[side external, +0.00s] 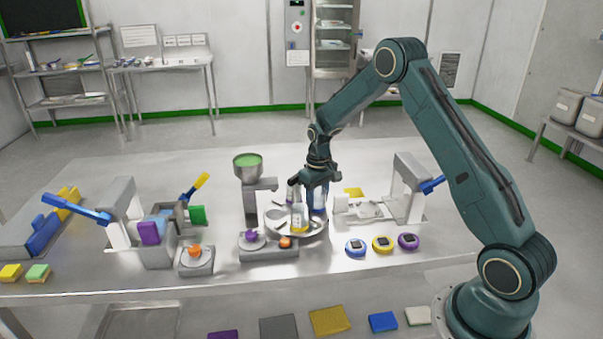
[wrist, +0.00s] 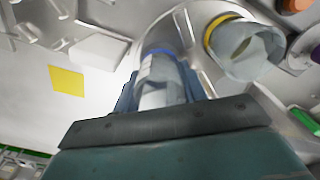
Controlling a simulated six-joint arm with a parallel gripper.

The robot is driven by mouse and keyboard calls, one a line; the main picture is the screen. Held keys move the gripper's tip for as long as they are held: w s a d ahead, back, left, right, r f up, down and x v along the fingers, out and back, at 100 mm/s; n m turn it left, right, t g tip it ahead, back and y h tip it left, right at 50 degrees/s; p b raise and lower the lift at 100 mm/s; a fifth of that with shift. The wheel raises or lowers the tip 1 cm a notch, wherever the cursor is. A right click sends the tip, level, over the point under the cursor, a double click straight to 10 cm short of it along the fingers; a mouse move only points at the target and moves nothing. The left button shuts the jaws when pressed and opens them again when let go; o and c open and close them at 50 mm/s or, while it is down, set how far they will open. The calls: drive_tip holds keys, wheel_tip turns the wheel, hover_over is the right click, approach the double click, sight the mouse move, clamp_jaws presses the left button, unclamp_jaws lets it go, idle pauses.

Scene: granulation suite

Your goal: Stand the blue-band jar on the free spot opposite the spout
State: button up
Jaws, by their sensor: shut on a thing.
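The blue-band jar (wrist: 160,82) is clear with a blue band near its rim. My gripper (wrist: 160,92) is shut on it in the wrist view. In the side view, my gripper (side external: 318,186) points down over the right back of the round turntable (side external: 283,232), with the blue-band jar (side external: 320,199) below it. I cannot tell if the jar's base touches the turntable. A yellow-band jar (side external: 299,217) stands at the turntable's front; it also shows in the wrist view (wrist: 247,50). Another jar (side external: 292,194) is partly hidden near the spout arm (side external: 263,184).
A hopper (side external: 248,168) of green material stands left of the turntable. A grey press-like device (side external: 408,185) with a blue handle stands to the right. Blue, yellow and purple round timers (side external: 382,243) lie in front. Bare table lies at the back.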

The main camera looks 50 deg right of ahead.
drive_tip(key=shift+s+f, duration=0.3)
drive_tip(key=shift+f, duration=0.45)
drive_tip(key=o, duration=1.4)
drive_tip(key=shift+r, duration=0.2)
drive_tip(key=shift+w+r, duration=0.2)
drive_tip(key=shift+r, duration=3.75)
